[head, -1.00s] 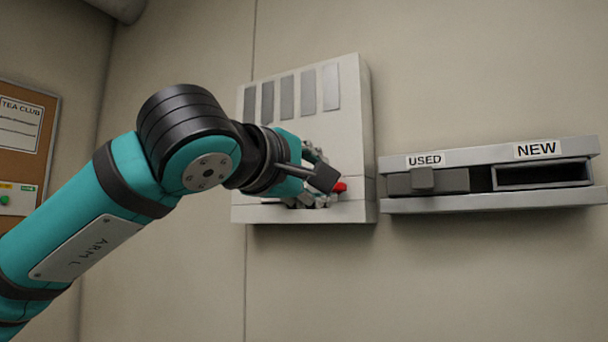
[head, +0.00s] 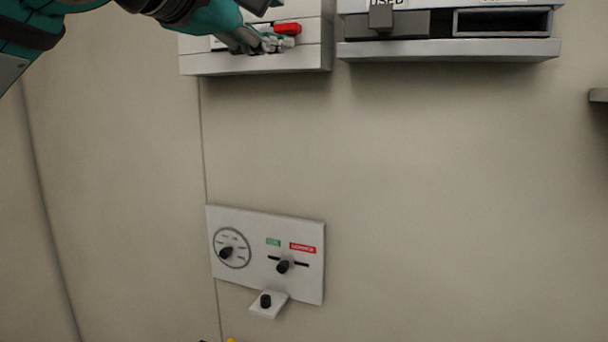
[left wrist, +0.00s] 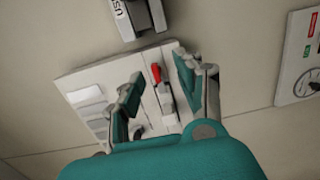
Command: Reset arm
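My left arm enters the head view from the top left. Its gripper (head: 268,42) is at the lower part of the white wall box (head: 255,63), close to the red-tipped lever (head: 288,28). In the left wrist view the two fingers of my left gripper (left wrist: 160,88) stand well apart, with the red lever (left wrist: 156,73) and the box face showing between them. Nothing is held between the fingers. Whether a finger touches the box cannot be told. My right gripper is not in view.
A wall shelf (head: 450,50) with a USED slot, holding a dark grey block, and a rectangular opening is right of the box. Below is a white control panel (head: 267,277) with a dial and black knobs. The wall between is bare.

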